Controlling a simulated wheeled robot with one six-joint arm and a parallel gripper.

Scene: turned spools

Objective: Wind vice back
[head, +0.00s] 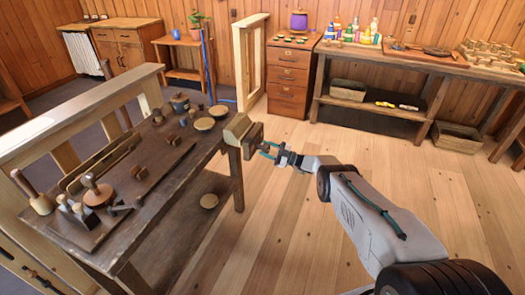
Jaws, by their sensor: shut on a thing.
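The wooden vice (236,128) sits on the right end of the dark workbench (150,195). It has a pale block at the bench and a darker brown block (252,143) to the right of it. I cannot tell how wide the gap in the vice is.
Wooden planes, a mallet (38,202), bowls (205,124) and small turned pieces lie on the workbench. A drawer cabinet (287,83) and a long side table (395,56) with bottles stand behind. The plank floor right of the bench is clear.

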